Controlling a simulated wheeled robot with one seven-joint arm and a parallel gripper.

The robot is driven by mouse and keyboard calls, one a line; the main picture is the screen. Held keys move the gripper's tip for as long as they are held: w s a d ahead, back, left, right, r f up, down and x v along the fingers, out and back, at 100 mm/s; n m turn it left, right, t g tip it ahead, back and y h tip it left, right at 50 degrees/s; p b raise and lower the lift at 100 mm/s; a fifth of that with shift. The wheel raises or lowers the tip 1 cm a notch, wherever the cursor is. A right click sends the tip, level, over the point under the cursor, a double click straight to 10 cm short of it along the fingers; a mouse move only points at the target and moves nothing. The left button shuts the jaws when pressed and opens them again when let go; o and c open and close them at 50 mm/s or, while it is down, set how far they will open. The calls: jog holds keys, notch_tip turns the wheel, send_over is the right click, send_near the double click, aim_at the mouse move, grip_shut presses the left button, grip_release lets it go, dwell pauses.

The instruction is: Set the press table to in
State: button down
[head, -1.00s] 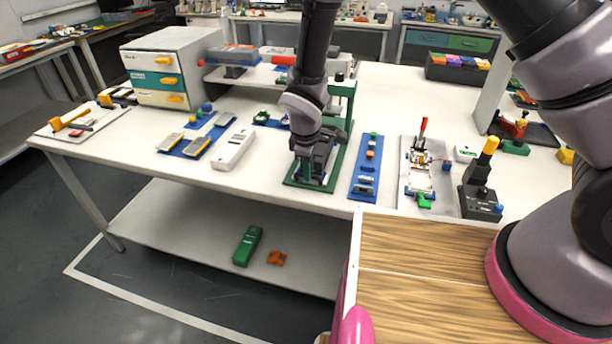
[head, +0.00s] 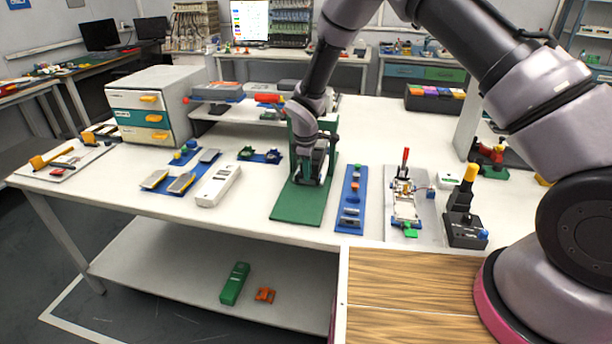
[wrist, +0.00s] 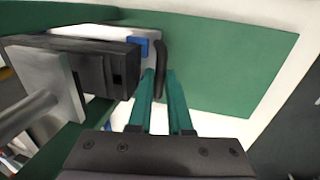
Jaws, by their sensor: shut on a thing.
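The press stands on a green base plate (head: 297,207) in the middle of the bench, and its upright frame is largely hidden behind my arm. My gripper (head: 313,182) is low over the far part of the base, and bare green plate shows in front of it. In the wrist view, the two teal fingers of my gripper (wrist: 161,100) are shut on a slim black handle (wrist: 160,62). Beside the handle is a pale press table (wrist: 92,31) with a blue piece (wrist: 141,47). A dark block of the press covers much of the table.
A blue strip with small parts (head: 350,212) lies close right of the press. A white device (head: 218,187) lies to the left. A board with a red-handled tool (head: 405,222) and a black stand with a yellow knob (head: 466,217) are farther right.

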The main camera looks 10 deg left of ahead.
jog(key=shift+w+d+r, duration=0.1)
jog(key=shift+w, duration=0.25)
jog(key=c, duration=0.8)
grip_release()
jog(key=shift+c, duration=0.2)
jog(key=shift+s, duration=0.1)
notch_tip(320, 180, up, 10)
jog(key=s, duration=0.2)
jog(key=shift+r, duration=0.25)
